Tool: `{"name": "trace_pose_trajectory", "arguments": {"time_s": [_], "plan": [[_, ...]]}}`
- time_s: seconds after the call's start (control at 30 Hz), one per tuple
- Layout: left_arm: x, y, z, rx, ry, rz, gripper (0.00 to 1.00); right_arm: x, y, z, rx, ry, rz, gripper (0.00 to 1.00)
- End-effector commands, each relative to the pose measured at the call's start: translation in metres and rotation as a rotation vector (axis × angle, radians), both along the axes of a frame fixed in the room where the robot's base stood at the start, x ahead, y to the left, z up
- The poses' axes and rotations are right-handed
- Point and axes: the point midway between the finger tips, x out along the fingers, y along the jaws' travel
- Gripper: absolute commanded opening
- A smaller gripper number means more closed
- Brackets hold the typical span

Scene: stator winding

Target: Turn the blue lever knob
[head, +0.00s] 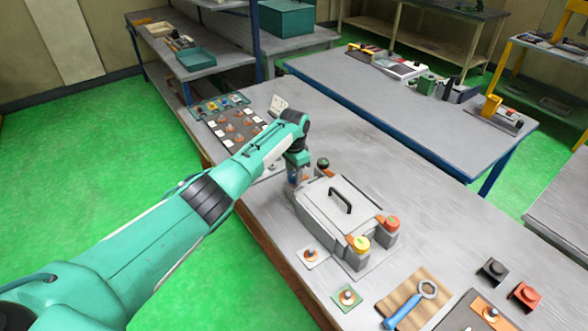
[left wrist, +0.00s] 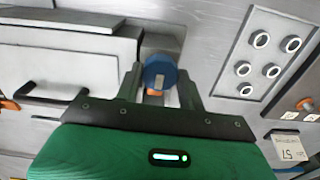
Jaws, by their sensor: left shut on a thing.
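The blue lever knob (left wrist: 160,71) shows in the left wrist view as a round blue cap with a pale mark on its face. My left gripper (left wrist: 161,82) is shut on it, one finger on each side. An orange part shows just below the knob between the fingers. In the head view my left gripper (head: 296,178) points down at the far left corner of the grey machine box (head: 325,200); there the arm and fingers mostly hide the knob. My right gripper is not in view.
The box has a black handle (head: 341,200), and red (head: 391,223) and yellow (head: 359,243) knobs in front. A dark green knob (head: 323,163) stands close to my left gripper. A blue-handled tool (head: 402,313) lies on a wooden board.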

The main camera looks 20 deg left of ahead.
Motion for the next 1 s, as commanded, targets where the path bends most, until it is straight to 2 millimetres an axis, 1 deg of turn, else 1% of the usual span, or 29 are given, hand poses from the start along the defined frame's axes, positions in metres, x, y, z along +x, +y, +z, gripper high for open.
{"name": "trace_pose_trajectory", "arguments": {"time_s": [0.03,0.3,1.0], "plan": [[-0.003,-0.001,-0.002,-0.002,0.009,0.043,0.17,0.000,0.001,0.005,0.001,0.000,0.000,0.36],[-0.003,-0.001,-0.003,-0.001,0.011,0.299,0.17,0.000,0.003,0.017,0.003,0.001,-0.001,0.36],[-0.005,-0.001,-0.006,0.003,0.014,0.963,0.17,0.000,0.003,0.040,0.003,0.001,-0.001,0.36]]}}
